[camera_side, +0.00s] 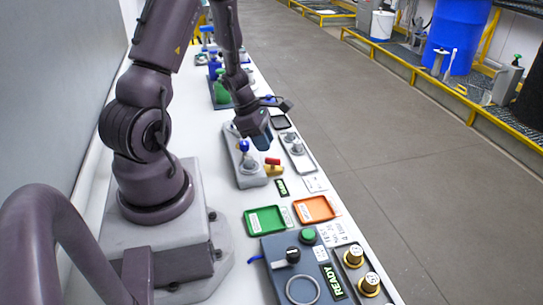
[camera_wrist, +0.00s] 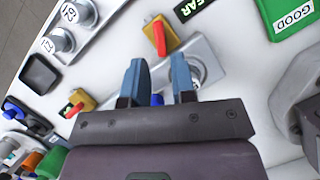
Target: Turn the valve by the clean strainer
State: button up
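Two yellow valves with red handles show in the wrist view. One valve (camera_wrist: 160,36) sits beyond my fingers beside a grey metal plate (camera_wrist: 207,52); the other (camera_wrist: 79,102) lies to their left. The side view shows a yellow valve with a red handle (camera_side: 272,166) at the right side of a grey block (camera_side: 248,180) with a blue knob (camera_side: 244,146). My gripper (camera_wrist: 157,78) is open, its blue fingers apart with no valve between them. In the side view my gripper (camera_side: 262,142) hangs over the block's far end. I cannot tell which strainer is clean.
A green tray (camera_side: 265,221) and an orange tray (camera_side: 314,209) lie nearer the camera, before a control panel (camera_side: 290,268). A grey tray of labelled cylinders (camera_wrist: 92,36) and a black square tray (camera_wrist: 40,74) are at the left in the wrist view. Bare white bench lies between.

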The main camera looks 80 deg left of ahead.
aim_at(273, 159)
jog(key=shift+x, duration=2.7)
grip_shut()
jog(key=shift+m, duration=0.4)
jog(key=m+h, duration=0.1)
jog(key=m, duration=0.1)
jog(key=m+g, duration=0.1)
jog(key=m, duration=0.2)
jog(key=shift+w+m+g+h, duration=0.15)
jog(key=shift+m+g+h, duration=0.15)
jog(key=shift+h, duration=0.1)
jog(key=m+g, duration=0.1)
jog(key=m, duration=0.2)
jog(key=m+g, duration=0.1)
jog(key=m, duration=0.2)
jog(key=shift+a+r+h, duration=0.1)
jog(key=shift+h, duration=0.3)
